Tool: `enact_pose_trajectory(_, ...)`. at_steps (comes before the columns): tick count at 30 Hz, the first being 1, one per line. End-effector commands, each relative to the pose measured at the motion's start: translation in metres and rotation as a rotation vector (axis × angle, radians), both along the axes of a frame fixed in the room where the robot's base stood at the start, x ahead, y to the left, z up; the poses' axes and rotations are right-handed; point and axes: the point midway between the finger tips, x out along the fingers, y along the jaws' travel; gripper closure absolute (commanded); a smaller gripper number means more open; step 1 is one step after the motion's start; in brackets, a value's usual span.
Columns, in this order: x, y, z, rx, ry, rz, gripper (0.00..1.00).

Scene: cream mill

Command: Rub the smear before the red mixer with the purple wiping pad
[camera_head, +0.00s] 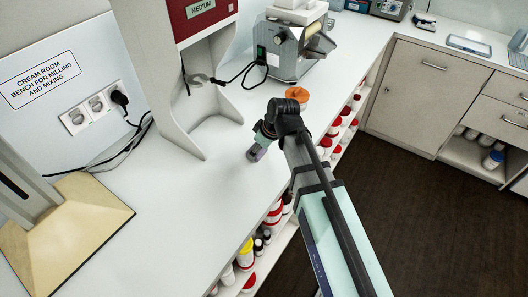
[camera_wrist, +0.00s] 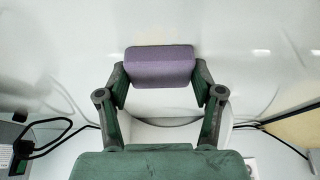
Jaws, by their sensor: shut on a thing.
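My gripper (camera_head: 257,152) is low over the white bench in front of the red mixer (camera_head: 203,14), whose red front is marked MEDIUM. In the wrist view, my gripper (camera_wrist: 160,74) is shut on the purple wiping pad (camera_wrist: 160,64), with one finger at each end of it. The pad also shows as a small purple-grey patch at the gripper's tip in the head view (camera_head: 254,154). I cannot tell whether the pad touches the bench.
A grey mill (camera_head: 287,50) stands behind, with a black cable on the bench. An orange round thing (camera_head: 297,94) sits beside my arm. A beige board (camera_head: 65,230) lies at the left. Shelves below the bench edge hold several jars. Bare bench lies left of my gripper.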

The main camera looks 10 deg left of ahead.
Motion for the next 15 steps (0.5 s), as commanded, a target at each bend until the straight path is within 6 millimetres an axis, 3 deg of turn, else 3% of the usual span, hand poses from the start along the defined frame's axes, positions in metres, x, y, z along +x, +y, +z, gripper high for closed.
enact_pose_trajectory(10,0.011,0.024,-0.001,-0.001,0.000,0.001,0.72)
enact_pose_trajectory(15,0.001,0.007,0.000,-0.002,0.002,0.000,0.72)
